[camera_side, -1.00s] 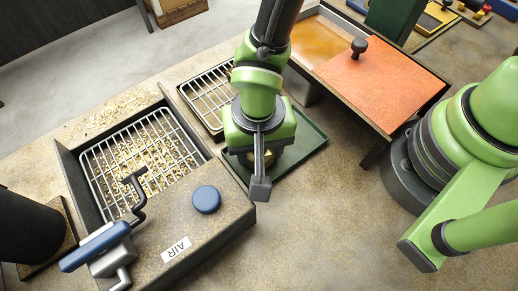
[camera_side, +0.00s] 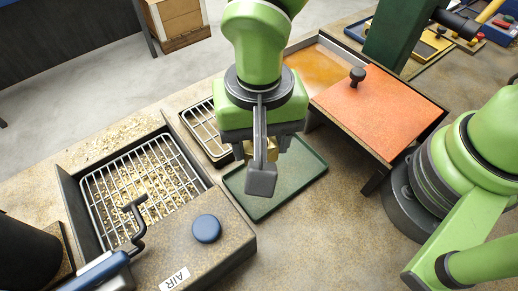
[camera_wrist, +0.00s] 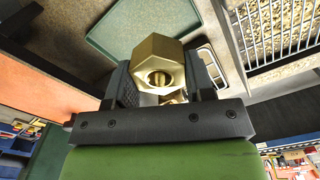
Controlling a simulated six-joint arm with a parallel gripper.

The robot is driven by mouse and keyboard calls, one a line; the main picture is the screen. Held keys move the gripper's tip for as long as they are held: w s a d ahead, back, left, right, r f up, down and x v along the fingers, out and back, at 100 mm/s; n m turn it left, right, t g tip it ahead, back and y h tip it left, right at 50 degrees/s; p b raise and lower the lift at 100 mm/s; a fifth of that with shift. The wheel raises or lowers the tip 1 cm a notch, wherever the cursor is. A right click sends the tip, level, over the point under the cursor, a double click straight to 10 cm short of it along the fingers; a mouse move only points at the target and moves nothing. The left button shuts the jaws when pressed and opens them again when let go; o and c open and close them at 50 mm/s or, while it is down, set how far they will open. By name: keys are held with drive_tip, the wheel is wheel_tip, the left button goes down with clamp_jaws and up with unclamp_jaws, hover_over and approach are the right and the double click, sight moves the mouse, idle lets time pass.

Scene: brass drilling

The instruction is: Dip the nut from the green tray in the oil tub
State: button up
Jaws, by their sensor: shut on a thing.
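A brass hex nut (camera_wrist: 158,68) is held between the fingers of my gripper (camera_wrist: 160,90), its threaded hole facing the wrist camera. In the side view my gripper (camera_side: 262,150) is shut on the nut, which shows partly behind a finger, above the green tray (camera_side: 285,190). The visible part of the tray is bare. The oil tub (camera_side: 325,62) stands behind and to the right, with amber oil showing at its left end. An orange-red lid (camera_side: 375,105) with a dark knob covers its right part.
A wire rack (camera_side: 205,130) lies left of the tray. A chip bin (camera_side: 140,180) with a grate, a blue button (camera_side: 206,228) and an AIR label stands at front left. A dark green column (camera_side: 395,35) rises behind the tub.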

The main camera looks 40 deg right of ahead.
drive_tip(key=w+d+r+m, duration=0.2)
drive_tip(key=w+d+m, duration=0.35)
drive_tip(key=d, duration=0.65)
drive_tip(key=w+d+r+m, duration=0.2)
drive_tip(key=w+d+m, duration=0.3)
drive_tip(key=d, duration=0.6)
drive_tip(key=shift+n, duration=0.75)
drive_tip(key=shift+w+d+f, duration=0.1)
drive_tip(key=shift+w+f, duration=0.1)
drive_tip(key=shift+f, duration=3.15)
drive_tip(key=shift+w+d+f, duration=0.1)
drive_tip(key=shift+w+f, duration=0.05)
drive_tip(key=shift+f, duration=3.15)
wheel_tip(320, 180, up, 10)
